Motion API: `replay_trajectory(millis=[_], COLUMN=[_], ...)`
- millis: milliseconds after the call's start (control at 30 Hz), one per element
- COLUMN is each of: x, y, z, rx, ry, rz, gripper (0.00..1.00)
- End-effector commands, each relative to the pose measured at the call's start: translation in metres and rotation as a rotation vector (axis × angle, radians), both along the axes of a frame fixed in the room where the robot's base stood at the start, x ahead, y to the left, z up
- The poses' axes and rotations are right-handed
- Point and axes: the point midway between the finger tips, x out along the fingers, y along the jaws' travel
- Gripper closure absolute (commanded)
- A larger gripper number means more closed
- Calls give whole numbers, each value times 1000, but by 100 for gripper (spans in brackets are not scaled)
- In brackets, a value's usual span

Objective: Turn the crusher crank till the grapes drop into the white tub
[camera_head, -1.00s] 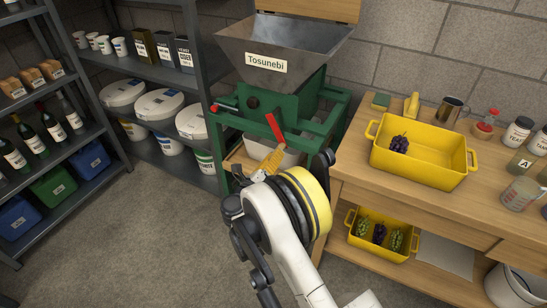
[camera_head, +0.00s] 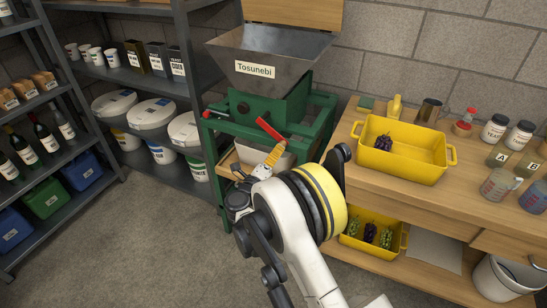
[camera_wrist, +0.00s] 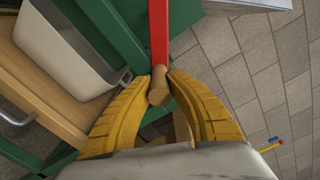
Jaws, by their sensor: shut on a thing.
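The green crusher (camera_head: 270,108) carries a grey hopper (camera_head: 272,52) labelled Tosunebi. Its red crank (camera_head: 268,128) slants down to the right on the front side. My gripper (camera_head: 272,158) is shut on the wooden crank handle (camera_wrist: 159,88); the wrist view shows the yellow fingers (camera_wrist: 158,82) on both sides of it. The white tub (camera_head: 246,154) sits under the crusher, partly hidden by my gripper; the wrist view shows an empty part of it (camera_wrist: 62,62). No grapes show in the visible part of the hopper.
A yellow crate (camera_head: 403,164) with dark grapes (camera_head: 383,142) stands on the wooden bench at right. Another yellow crate (camera_head: 349,240) with several bunches is on the shelf below. Shelving (camera_head: 190,60) stands at left. Open floor (camera_head: 150,245) lies in front.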

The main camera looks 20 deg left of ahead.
Motion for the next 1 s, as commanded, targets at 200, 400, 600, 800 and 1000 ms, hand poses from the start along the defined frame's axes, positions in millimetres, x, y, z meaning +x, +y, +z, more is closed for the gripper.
replay_trajectory(millis=[200, 400, 600, 800, 1000], x=[4, 5, 5, 5, 5], y=[-8, -11, -13, -14, -14], z=[10, 17, 22, 25, 25], rx=[-99, -170, -219, -242, -248], ry=[8, 13, 17, 18, 19], rz=[-8, -8, -7, -6, -6], gripper=[100, 100, 100, 100, 100])
